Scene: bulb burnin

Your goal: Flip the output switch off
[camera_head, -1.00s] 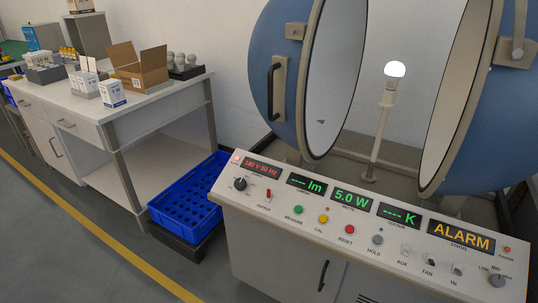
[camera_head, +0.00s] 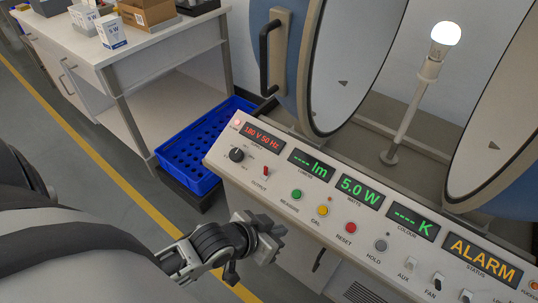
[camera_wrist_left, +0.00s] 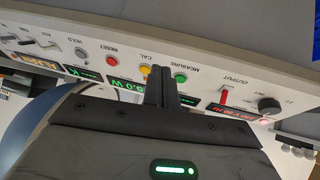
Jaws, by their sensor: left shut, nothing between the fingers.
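The red output switch (camera_head: 266,171) is on the sloping front panel, above the OUTPUT label and right of the black knob. It also shows in the left wrist view (camera_wrist_left: 224,97); its up or down position is hard to tell. My left gripper (camera_head: 275,236) is shut and empty, in front of the panel and below the switch in the head view. In the left wrist view its closed fingers (camera_wrist_left: 162,86) appear over the panel near the CAL and MEASURE buttons, to the side of the switch. They look apart from the switch. My right gripper is not in view.
Green (camera_head: 296,194), yellow and red buttons line the panel beside the switch. The displays read 180 V 50 Hz, 5.0 W and ALARM (camera_head: 482,259). A lit bulb (camera_head: 446,34) stands inside the open sphere. A blue crate (camera_head: 232,106) is left of the panel.

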